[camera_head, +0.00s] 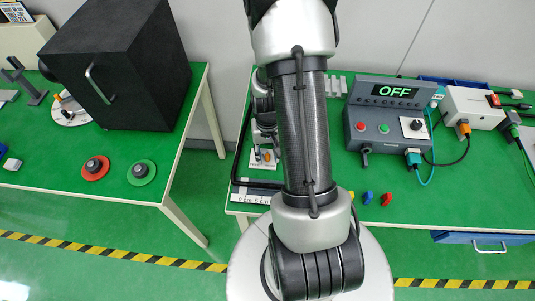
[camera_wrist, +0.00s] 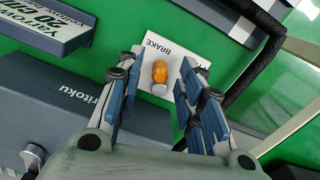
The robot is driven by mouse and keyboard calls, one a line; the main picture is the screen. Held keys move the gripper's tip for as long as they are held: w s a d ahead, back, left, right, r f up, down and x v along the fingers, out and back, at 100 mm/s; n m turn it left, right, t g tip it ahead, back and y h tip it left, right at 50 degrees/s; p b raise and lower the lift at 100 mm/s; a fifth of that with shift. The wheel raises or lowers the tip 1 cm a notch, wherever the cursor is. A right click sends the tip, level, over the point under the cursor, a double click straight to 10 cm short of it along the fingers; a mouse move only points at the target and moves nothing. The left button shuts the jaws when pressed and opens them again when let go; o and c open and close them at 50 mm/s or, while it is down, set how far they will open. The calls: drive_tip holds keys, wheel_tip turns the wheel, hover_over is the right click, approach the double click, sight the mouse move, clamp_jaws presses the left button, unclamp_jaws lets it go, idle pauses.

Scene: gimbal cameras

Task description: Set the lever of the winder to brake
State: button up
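The winder's lever shows in the wrist view as an orange knob (camera_wrist: 160,70) with a light grey round end below it, over a white plate (camera_wrist: 142,50) lettered BRAKE. In the head view the orange knob (camera_head: 267,155) and white plate are small, just left of my arm. My arm hides much of the winder there, and the gripper is only partly visible.
In the wrist view a dark grey housing (camera_wrist: 60,105) and a lettered sign (camera_wrist: 58,28) stand at left; a black bar runs at upper right. In the head view a control box reading OFF (camera_head: 388,125) is right of my arm. Small coloured pieces (camera_head: 368,198) lie near the table's front edge.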

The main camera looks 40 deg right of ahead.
drive_tip(key=shift+c, duration=0.5)
clamp_jaws()
